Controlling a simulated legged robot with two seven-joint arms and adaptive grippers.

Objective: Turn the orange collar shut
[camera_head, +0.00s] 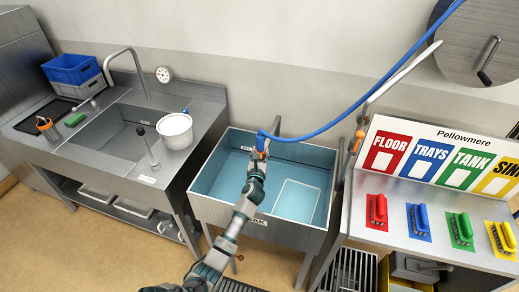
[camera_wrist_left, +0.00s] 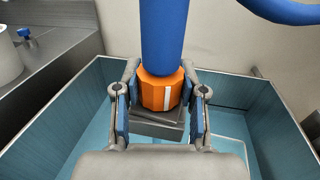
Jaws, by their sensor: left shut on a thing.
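The orange collar (camera_head: 261,142) sits at the lower end of a blue hose (camera_head: 330,122) above the blue-lined sink basin. In the left wrist view the collar (camera_wrist_left: 161,89) is faceted and carries a white stripe on its near side, right of its middle. The blue hose (camera_wrist_left: 163,35) rises straight up from it. My left gripper (camera_head: 258,155) reaches the collar from below. In the left wrist view its two blue-padded fingers (camera_wrist_left: 160,112) are shut on the collar, one at each side. A grey block (camera_wrist_left: 158,125) lies below the collar. My right gripper is not in view.
The basin (camera_head: 210,185) stands around the gripper. A steel counter with a second sink (camera_head: 105,130) and a white bucket (camera_head: 175,131) is at left. A bench with coloured brushes (camera_head: 417,218) and a sign is at right.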

